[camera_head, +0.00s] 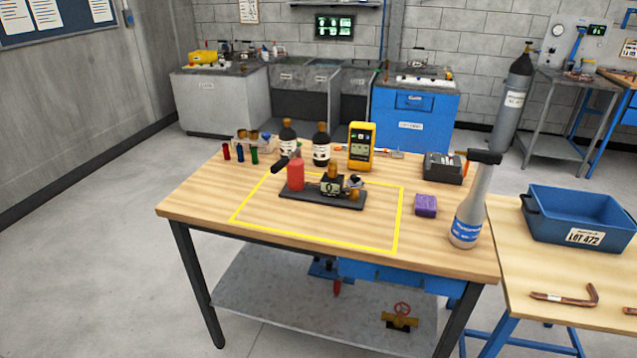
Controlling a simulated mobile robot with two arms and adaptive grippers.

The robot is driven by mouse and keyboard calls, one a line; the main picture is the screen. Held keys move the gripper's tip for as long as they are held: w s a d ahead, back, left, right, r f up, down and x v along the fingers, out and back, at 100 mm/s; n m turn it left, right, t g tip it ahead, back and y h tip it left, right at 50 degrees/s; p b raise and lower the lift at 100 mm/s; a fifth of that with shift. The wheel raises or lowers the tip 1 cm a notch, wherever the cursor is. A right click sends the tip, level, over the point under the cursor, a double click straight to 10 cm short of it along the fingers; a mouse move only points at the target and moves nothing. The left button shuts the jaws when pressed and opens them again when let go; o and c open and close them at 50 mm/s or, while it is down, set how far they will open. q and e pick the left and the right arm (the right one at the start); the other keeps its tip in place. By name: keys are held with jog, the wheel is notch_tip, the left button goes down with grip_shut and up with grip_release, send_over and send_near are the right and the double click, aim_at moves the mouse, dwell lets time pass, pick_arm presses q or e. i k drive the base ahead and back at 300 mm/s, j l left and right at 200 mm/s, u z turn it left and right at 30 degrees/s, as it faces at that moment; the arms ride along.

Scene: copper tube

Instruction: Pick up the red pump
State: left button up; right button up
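The red pump (296,174) is an upright red cylinder with a black handle (280,164) angled out to its left. It stands at the left end of a black base plate (312,199), beside a dark box with a small display (331,188) and brass fittings (354,194). The plate lies inside a yellow taped outline (398,225) on the wooden table (290,245). Neither of my grippers shows in the head view.
Behind the pump stand two dark bottles (321,148) and a yellow meter (361,148). Small coloured cylinders (240,153) are at the left. A purple block (426,205) and grey bottle (467,220) are at the right. A blue bin (578,220) sits on the right table. The taped area's front is clear.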

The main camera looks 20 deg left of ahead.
aim_at(329, 192)
jog(key=i+j, duration=1.15)
jog(key=k+l+z, duration=0.2)
jog(key=k, duration=0.2)
jog(key=k+l+z, duration=0.2)
jog(key=k, duration=0.2)
